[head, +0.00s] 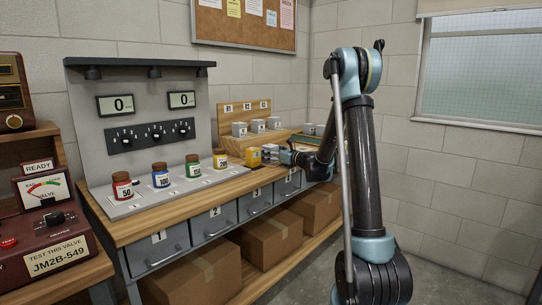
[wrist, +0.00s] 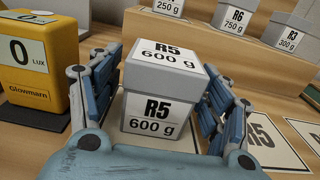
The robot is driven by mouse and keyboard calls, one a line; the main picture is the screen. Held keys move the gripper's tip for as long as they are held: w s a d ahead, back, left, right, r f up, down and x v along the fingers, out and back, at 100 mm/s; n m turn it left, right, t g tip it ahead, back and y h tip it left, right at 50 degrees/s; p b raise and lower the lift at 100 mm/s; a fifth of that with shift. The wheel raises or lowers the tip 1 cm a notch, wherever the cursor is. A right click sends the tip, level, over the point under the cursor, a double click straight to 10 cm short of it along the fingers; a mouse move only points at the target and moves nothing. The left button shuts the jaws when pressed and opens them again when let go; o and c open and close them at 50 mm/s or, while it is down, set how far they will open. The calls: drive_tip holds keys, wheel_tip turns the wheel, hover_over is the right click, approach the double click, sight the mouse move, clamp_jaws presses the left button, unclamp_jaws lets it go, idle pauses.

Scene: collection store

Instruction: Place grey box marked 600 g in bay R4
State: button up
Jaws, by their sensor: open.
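A grey box (wrist: 160,120) with white labels reading R5 and 600 g stands on the wooden bench in the wrist view. My gripper (wrist: 166,80) is open, with one blue finger on each side of the box. Small gaps seem to show between the fingers and the box; whether either touches is unclear. In the head view my gripper (head: 286,156) is low over the bench, right of the yellow meter, and the box there is too small to make out surely. A white card marked R5 (wrist: 262,142) lies just right of the box. No R4 marking is readable.
The yellow lux meter (wrist: 38,65) stands close left of my gripper. Behind, a wooden step (wrist: 190,40) carries other grey boxes, including R6 750 g (wrist: 234,18) and R3 300 g (wrist: 288,32). Coloured jars (head: 161,176) stand further left along the bench.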

drive_tip(key=v, duration=1.2)
drive_tip(key=shift+a, duration=0.1)
drive_tip(key=s+d+f+n+g+h, duration=0.1)
drive_tip(key=s+f+n+g+h, duration=0.15)
drive_tip(key=s+n, duration=0.65)
drive_tip(key=s+d+f+n+g+h, duration=0.1)
drive_tip(key=s+n+g+h, duration=0.25)
drive_tip(key=s, duration=0.95)
drive_tip(key=s+d+f+n+g+h, duration=0.1)
drive_tip(key=s+d+f+n+h, duration=0.3)
drive_tip(key=s+d, duration=0.4)
drive_tip(key=s+d+f+n+g+h, duration=0.1)
drive_tip(key=s+d+f+n+h, duration=0.3)
drive_tip(key=s, duration=1.2)
drive_tip(key=d+f+n, duration=0.3)
drive_tip(key=d+n, duration=0.2)
drive_tip(key=shift+g, duration=0.3)
drive_tip(key=shift+w+a+f, duration=0.1)
drive_tip(key=shift+w+f, duration=0.1)
drive_tip(key=shift+w, duration=0.3)
